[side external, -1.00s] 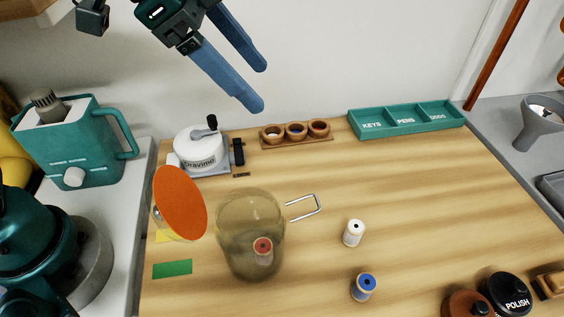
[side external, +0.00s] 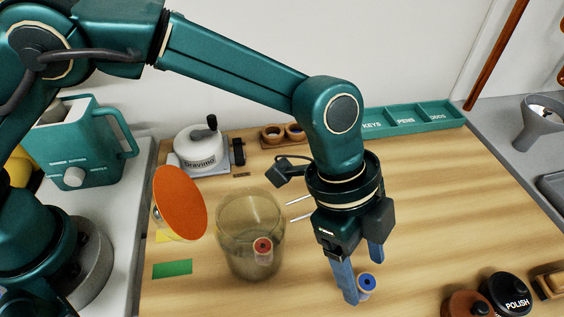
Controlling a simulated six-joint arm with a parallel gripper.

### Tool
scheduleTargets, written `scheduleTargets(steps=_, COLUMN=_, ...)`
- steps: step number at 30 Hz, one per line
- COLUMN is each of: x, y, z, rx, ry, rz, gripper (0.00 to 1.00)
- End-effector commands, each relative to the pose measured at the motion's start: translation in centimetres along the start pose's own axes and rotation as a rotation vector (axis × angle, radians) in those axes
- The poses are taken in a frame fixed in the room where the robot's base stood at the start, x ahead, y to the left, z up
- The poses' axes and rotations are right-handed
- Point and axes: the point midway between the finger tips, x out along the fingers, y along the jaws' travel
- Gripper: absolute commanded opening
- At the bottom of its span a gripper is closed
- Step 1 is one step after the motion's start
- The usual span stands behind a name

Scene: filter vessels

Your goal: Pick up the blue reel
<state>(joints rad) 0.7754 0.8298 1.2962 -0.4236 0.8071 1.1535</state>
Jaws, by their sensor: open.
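The blue reel (side external: 367,284) stands upright on the wooden table, its blue top showing. My gripper (side external: 363,278) is open and points down over it. One blue finger is at the reel's left and hides part of its left side. The other finger is behind it, with its tip higher in the picture. I cannot tell whether either finger touches the reel. The white reel is hidden behind my gripper.
A clear amber vessel (side external: 250,222) with a red reel (side external: 263,245) in it stands left of my gripper, its wire handle partly hidden. An orange disc (side external: 180,203) is farther left. Dark lidded pots (side external: 508,293) stand at the right front.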

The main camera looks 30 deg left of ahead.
Motion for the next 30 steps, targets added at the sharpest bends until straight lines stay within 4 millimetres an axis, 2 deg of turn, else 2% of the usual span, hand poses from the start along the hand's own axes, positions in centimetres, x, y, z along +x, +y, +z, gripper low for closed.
scheduleTargets(steps=6, x=2.0, y=0.0, z=0.0, rx=0.000, ry=0.000, rz=0.001, gripper=0.69)
scheduleTargets(steps=14, x=2.2, y=0.0, z=0.0, rx=0.000, ry=0.002, rz=-0.001, gripper=0.69)
scheduleTargets(steps=15, x=2.2, y=0.0, z=0.0, rx=-0.001, ry=0.002, rz=-0.001, gripper=0.65)
scheduleTargets(steps=20, x=2.2, y=0.0, z=0.0, rx=-0.001, ry=0.001, rz=-0.001, gripper=0.04)
scheduleTargets(steps=21, x=2.2, y=0.0, z=0.0, rx=-0.001, ry=0.001, rz=-0.001, gripper=0.00)
scheduleTargets(steps=30, x=1.9, y=-0.1, z=-0.1, rx=-0.001, ry=0.002, rz=-0.002, gripper=0.00)
